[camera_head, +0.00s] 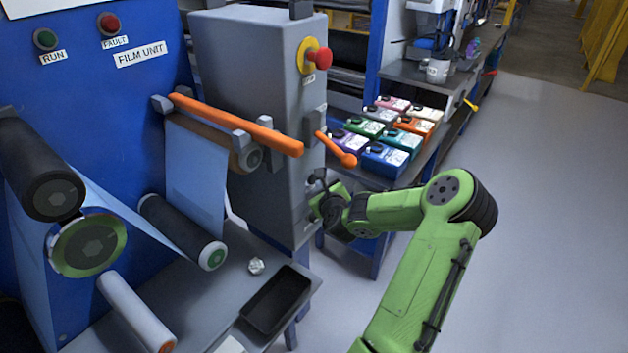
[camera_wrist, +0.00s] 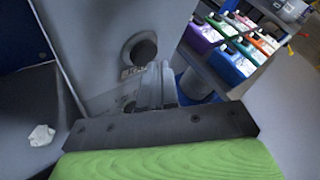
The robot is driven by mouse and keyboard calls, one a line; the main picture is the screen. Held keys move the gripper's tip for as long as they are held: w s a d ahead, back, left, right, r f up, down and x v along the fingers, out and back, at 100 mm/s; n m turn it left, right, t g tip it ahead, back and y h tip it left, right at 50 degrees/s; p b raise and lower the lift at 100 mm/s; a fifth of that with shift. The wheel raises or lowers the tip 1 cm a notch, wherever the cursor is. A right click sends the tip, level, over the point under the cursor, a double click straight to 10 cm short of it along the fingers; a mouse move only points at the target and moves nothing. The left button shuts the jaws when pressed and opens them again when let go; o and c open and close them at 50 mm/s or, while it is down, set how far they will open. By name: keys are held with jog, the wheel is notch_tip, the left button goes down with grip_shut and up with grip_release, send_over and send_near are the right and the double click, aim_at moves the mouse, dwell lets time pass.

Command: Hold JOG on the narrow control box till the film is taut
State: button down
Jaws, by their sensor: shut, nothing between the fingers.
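The narrow control box (camera_head: 245,85) is a tall grey cabinet beside the blue film unit (camera_head: 140,80). A red emergency knob sits high on its face. My gripper (camera_head: 316,198) is at the lower part of that face. In the wrist view the shut, empty fingers (camera_wrist: 158,85) point at the box, just below and right of a dark round button (camera_wrist: 140,50). The label under the button is too blurred to read, and the fingers partly hide the panel below. I cannot tell whether the fingertips touch anything. Pale blue film (camera_head: 195,170) hangs between the rollers; its tension is unclear.
An orange bar (camera_head: 235,122) and orange lever (camera_head: 338,150) stick out near the box. A black tray (camera_head: 275,300) and crumpled white scrap (camera_head: 256,266) lie on the grey table. Several coloured boxes (camera_head: 385,158) stand on a shelf behind. Open floor lies right.

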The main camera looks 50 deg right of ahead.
jog(key=shift+w+p, duration=0.4)
jog(key=shift+w, duration=0.05)
dwell(2.0)
dwell(1.6)
jog(key=shift+s, duration=0.9)
jog(key=s, duration=0.1)
jog(key=s+b, duration=0.1)
jog(key=s, duration=0.1)
jog(key=s+b, duration=0.1)
jog(key=s, duration=0.1)
jog(key=shift+d, duration=0.25)
